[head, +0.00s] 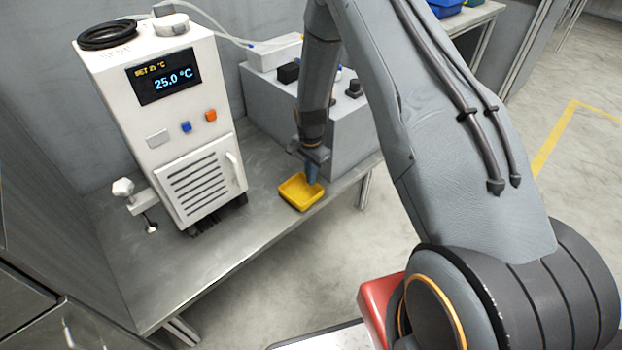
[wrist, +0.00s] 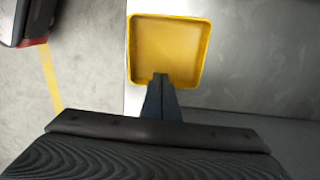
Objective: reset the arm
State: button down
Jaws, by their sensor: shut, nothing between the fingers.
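My gripper (head: 312,178) is at the end of my arm, which reaches over the grey metal bench. In the wrist view the closed fingertips (wrist: 160,80) overlap the lower edge of the yellow tray (wrist: 168,22), which looks empty. The gripper is shut and holds nothing. I cannot tell whether the fingertips touch the tray.
A white chiller (head: 165,135) reading 25.0 °C stands on the metal bench (head: 165,270) to the left. A grey box-shaped unit (head: 352,140) stands close behind the gripper. A white valve fitting (head: 123,188) is at the left. Open floor (head: 300,285) lies in front of the bench.

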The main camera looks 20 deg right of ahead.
jog(key=s+a+r+n+p, duration=0.15)
jog(key=s+r, duration=0.25)
jog(key=r, duration=0.6)
jog(key=s+a+r+n+p, duration=0.1)
jog(key=s+r+n+p, duration=0.2)
jog(key=r, duration=0.7)
jog(key=s+a+r+n, duration=0.15)
jog(key=s+r, duration=0.35)
jog(key=r, duration=0.5)
jog(key=s+r+n, duration=0.4)
jog(key=s+r, duration=0.1)
jog(key=s, duration=0.5)
jog(key=s+r+n, duration=0.4)
jog(key=s+r, duration=0.1)
jog(key=s, duration=0.6)
jog(key=d+r+m+p, duration=0.1)
jog(key=d+r+p, duration=0.2)
jog(key=p, duration=0.9)
notch_tip(320, 180, up, 4)
jog(key=shift+s+d+f, duration=0.2)
jog(key=shift+f, duration=0.05)
jog(key=c, duration=2.5)
grip_release()
